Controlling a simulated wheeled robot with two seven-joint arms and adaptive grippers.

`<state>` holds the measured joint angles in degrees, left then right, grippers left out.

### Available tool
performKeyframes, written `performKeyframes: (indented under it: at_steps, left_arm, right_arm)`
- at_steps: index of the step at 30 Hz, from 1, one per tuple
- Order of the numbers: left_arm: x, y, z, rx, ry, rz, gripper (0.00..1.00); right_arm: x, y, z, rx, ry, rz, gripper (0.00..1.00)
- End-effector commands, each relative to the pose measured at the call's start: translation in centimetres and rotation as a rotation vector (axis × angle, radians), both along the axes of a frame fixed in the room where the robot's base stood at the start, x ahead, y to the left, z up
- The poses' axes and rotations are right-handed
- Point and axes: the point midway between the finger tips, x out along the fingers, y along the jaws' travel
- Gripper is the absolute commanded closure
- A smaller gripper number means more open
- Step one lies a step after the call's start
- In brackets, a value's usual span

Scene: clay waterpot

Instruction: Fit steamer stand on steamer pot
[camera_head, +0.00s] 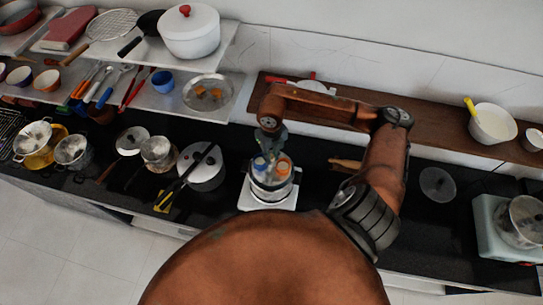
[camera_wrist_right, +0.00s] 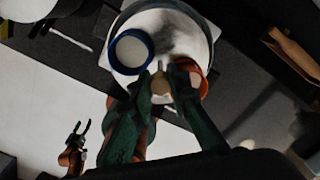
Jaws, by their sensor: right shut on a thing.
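The steamer pot (camera_head: 268,196) is a shiny metal pot on a small white square base on the dark counter, in the middle of the head view. The steamer stand holds a blue-rimmed cup (camera_head: 260,163) and an orange cup (camera_head: 283,167) at the pot's mouth. In the wrist view the blue cup (camera_wrist_right: 131,50) and orange cup (camera_wrist_right: 200,78) flank a pale central stem (camera_wrist_right: 160,82). My right gripper (camera_head: 269,147) is shut on the stand at that stem, from above. I cannot tell whether the stand rests in the pot. My left gripper (camera_wrist_right: 78,137) shows open and empty in the wrist view.
A white lidded pot (camera_head: 202,168) stands just left, with dark-handled tools leaning over it. Several pans stand farther left. Shelves of cookware (camera_head: 165,97) are at upper left. A glass lid (camera_head: 437,184) lies right, before a pale appliance (camera_head: 495,235). A wooden shelf (camera_head: 440,127) runs behind.

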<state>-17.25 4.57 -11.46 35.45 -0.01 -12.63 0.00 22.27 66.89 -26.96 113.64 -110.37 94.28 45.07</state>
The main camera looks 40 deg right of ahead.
Motion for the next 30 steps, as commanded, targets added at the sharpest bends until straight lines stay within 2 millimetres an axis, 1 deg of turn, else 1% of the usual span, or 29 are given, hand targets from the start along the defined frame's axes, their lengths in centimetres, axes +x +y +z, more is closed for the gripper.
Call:
performKeyframes:
  at_steps: [5, 30]
  left_arm:
    - [0.1, 0.0, -0.2, 0.000, -0.001, 0.000, 0.51]
    - [0.2, 0.0, -2.3, 0.000, -0.003, -0.001, 0.51]
  right_arm:
    - [0.0, 0.0, -0.2, 0.000, -0.001, 0.000, 1.00]
    - [0.1, 0.0, -2.4, 0.000, -0.001, 0.000, 1.00]
